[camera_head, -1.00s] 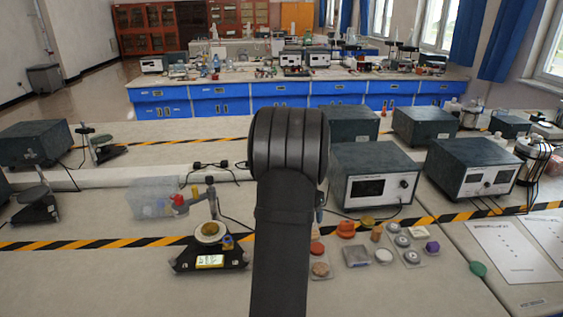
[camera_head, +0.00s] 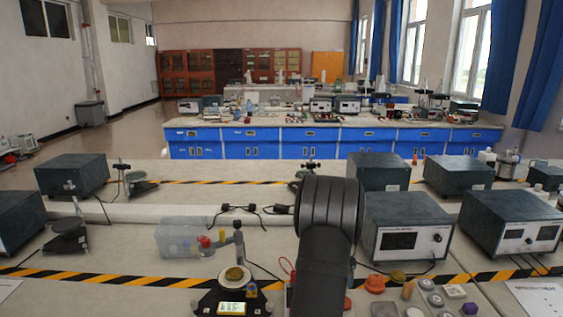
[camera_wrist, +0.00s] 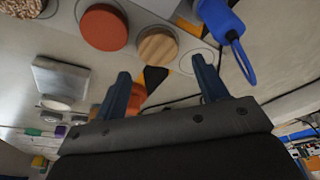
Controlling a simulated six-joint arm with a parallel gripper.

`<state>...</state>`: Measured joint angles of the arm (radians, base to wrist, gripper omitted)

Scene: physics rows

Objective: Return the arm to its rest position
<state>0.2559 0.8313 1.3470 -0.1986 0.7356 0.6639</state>
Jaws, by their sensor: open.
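My gripper (camera_wrist: 160,92) shows in the wrist view with its two dark blue fingers apart and nothing between them. It is hidden behind my own arm in the head view. Beyond the fingers in the wrist view are an orange-red disc (camera_wrist: 104,27), a wooden disc (camera_wrist: 157,46), a speckled disc (camera_wrist: 22,8) and a blue looped object (camera_wrist: 225,25) on the bench. An orange piece (camera_wrist: 137,97) is partly hidden behind the left finger. None of these is clearly touched by the gripper.
A scale (camera_head: 232,306) with a round pan stands left of my arm, with a clear bin (camera_head: 182,240) behind it. Grey instrument boxes (camera_head: 405,222) and small discs (camera_head: 427,284) stand to the right. The bench at the lower left (camera_head: 100,302) is mostly clear.

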